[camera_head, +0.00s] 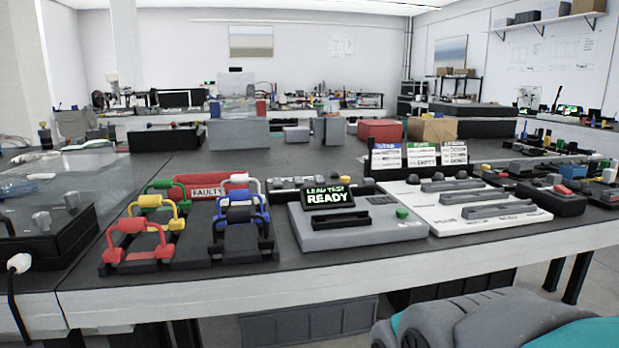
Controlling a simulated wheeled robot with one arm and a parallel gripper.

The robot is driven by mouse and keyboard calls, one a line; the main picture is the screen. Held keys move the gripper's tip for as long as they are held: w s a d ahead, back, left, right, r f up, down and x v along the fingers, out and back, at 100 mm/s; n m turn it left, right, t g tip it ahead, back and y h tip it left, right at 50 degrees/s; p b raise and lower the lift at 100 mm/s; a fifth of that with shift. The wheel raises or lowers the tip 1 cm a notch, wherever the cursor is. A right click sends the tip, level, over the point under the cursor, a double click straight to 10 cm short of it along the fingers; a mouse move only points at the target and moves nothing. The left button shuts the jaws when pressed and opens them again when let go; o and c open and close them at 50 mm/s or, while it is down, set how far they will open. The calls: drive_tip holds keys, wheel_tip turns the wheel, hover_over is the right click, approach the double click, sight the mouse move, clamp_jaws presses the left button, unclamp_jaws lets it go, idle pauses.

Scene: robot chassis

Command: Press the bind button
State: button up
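No button marked as bind can be read in this view. A grey test box (362,236) stands near the front edge of the bench, with a dark screen (329,198) reading "LEAD TEST READY". My gripper is not in view.
A rack of coloured leads (190,235) and a red "FAULTY" bin (205,188) stand left of the test box. A white panel with grey handles (480,212) is at its right, with label cards (420,156) behind. A black box (45,235) is at far left.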

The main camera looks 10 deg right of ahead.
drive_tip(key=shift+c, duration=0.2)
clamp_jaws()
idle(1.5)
